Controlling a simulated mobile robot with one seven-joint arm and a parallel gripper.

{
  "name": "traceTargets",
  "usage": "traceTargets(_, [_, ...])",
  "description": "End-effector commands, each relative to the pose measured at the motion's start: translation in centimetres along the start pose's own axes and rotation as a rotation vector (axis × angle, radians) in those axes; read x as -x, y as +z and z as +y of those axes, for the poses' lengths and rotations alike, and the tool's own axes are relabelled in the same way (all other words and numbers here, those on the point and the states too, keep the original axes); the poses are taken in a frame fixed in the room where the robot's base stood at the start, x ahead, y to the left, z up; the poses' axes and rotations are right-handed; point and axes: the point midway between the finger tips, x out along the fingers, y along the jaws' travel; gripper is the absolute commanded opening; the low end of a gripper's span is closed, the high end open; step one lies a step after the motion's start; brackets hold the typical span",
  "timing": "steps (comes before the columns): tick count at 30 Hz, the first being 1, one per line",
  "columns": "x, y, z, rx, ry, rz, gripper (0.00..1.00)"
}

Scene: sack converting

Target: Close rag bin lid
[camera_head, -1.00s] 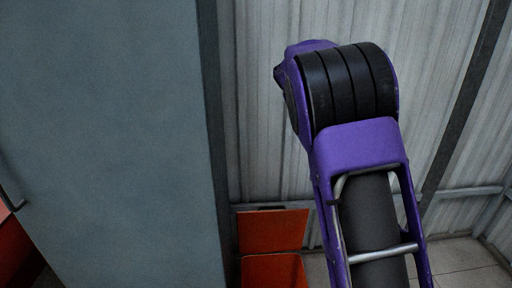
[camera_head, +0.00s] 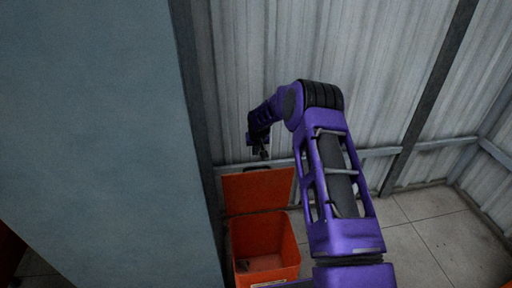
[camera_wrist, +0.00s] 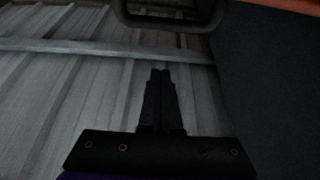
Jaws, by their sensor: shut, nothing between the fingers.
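The orange rag bin (camera_head: 290,252) stands on the floor in the head view, beside the tall grey-blue panel. Its orange lid (camera_head: 258,191) is open, standing up at the back near the corrugated wall. The bin's dark inside shows from above. My gripper (camera_head: 262,154) is just above the lid's top edge, apart from it as far as I can tell. In the wrist view my gripper (camera_wrist: 160,72) has its two black fingers shut together and empty. A dark loop (camera_wrist: 170,22), perhaps a handle, crosses the top of that view beyond the fingertips.
The tall grey-blue panel (camera_head: 90,130) fills the left side, close to the bin. The corrugated wall (camera_head: 390,70) with its horizontal rail stands behind. Tiled floor (camera_head: 430,240) is clear at the right.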

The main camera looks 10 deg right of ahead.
Motion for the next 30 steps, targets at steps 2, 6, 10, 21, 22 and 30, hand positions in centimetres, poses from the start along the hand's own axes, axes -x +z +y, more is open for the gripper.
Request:
traceTargets(2, [-1.4,0.1,0.0,-0.001,0.0,-0.001,0.0])
traceTargets(6, [-2.8,0.1,0.0,0.001,0.0,0.0,0.0])
traceTargets(10, [-2.1,1.3,0.0,0.002,0.001,0.0,0.0])
traceTargets(21, [-1.4,3.7,0.0,0.001,0.001,0.0,0.0])
traceTargets(22, [-1.4,3.7,0.0,0.001,0.0,0.0,0.0])
traceTargets(30, [-1.4,3.8,0.0,0.001,0.0,0.001,0.0])
